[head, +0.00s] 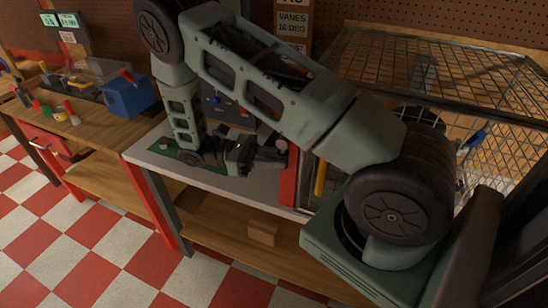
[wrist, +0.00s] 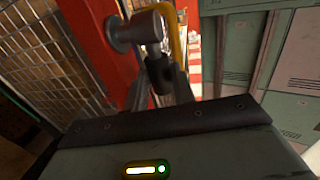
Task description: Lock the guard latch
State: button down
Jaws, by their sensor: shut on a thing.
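The guard latch shows in the wrist view as a grey metal pivot (wrist: 138,30) on a red post (wrist: 98,45), with a dark lever grip (wrist: 160,76) hanging down from it. My gripper (wrist: 160,88) is shut on this lever grip, one finger on each side. In the head view my gripper (head: 270,158) reaches the red post (head: 289,178) at the front corner of the mesh guard (head: 430,65); the lever is too small and covered to make out there. A yellow bar (head: 320,178) stands right of the post; it also shows behind the latch in the wrist view (wrist: 178,45).
My arm crosses in front of the grey-topped bench (head: 245,193). A wooden bench with a blue box (head: 128,95) and small tools stands at the left. A small wooden block (head: 263,232) lies on the lower shelf. Green lockers (wrist: 290,60) show in the wrist view. The checkered floor at lower left is clear.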

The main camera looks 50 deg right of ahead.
jog(key=c, duration=1.2)
grip_release()
jog(key=shift+o, duration=0.2)
